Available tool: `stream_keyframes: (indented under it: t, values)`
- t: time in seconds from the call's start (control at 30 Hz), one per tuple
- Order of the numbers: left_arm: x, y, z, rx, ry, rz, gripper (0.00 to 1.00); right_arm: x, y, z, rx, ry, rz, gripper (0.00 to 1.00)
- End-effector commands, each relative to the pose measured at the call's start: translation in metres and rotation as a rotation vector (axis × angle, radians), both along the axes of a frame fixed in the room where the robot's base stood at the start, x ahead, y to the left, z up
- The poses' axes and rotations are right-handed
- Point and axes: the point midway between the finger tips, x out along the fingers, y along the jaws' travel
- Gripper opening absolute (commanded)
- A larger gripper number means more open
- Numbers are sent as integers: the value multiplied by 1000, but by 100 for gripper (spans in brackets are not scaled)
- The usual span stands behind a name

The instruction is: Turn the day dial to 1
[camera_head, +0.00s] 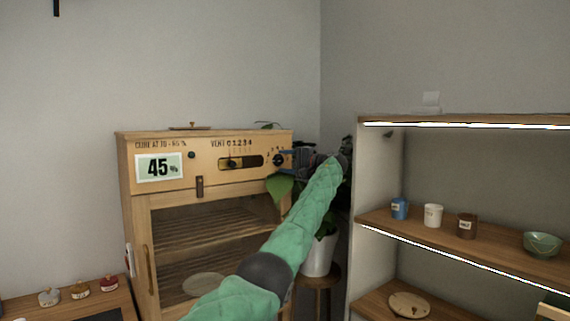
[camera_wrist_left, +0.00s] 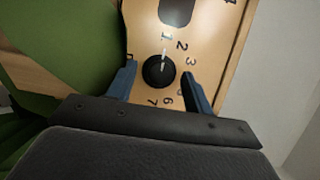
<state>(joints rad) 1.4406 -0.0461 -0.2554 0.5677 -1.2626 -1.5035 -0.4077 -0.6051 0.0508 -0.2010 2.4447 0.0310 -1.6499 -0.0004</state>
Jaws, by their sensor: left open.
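The day dial (camera_wrist_left: 159,71) is a round black knob on the wooden cabinet's front panel, and its white pointer line points up toward the printed 1 (camera_wrist_left: 166,37). In the head view the dial (camera_head: 278,160) is at the right end of the panel. My left gripper (camera_wrist_left: 159,73) is open, with one blue finger on each side of the dial. I cannot tell whether the fingers touch it. In the head view the left gripper (camera_head: 291,158) is close to the panel. The fingers partly hide some marks. My right gripper is in neither view.
The cabinet (camera_head: 205,182) has a 45% display (camera_head: 159,167) and a vent slot (camera_head: 240,161) left of the dial. A potted plant (camera_head: 318,255) stands close on the right, its leaves near my gripper. A shelf unit (camera_head: 358,200) with jars stands further right.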

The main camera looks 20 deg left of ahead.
Motion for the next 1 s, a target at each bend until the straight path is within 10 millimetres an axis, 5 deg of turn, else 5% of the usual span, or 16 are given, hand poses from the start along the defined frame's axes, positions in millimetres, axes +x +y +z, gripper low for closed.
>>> stream_keyframes:
  t: [0.5, 1.0]
  values:
    - [-17, -65, -2, 0, 0, -1, 51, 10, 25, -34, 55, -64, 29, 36]
    - [-19, -71, -1, -4, -11, 0, 51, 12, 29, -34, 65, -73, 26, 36]
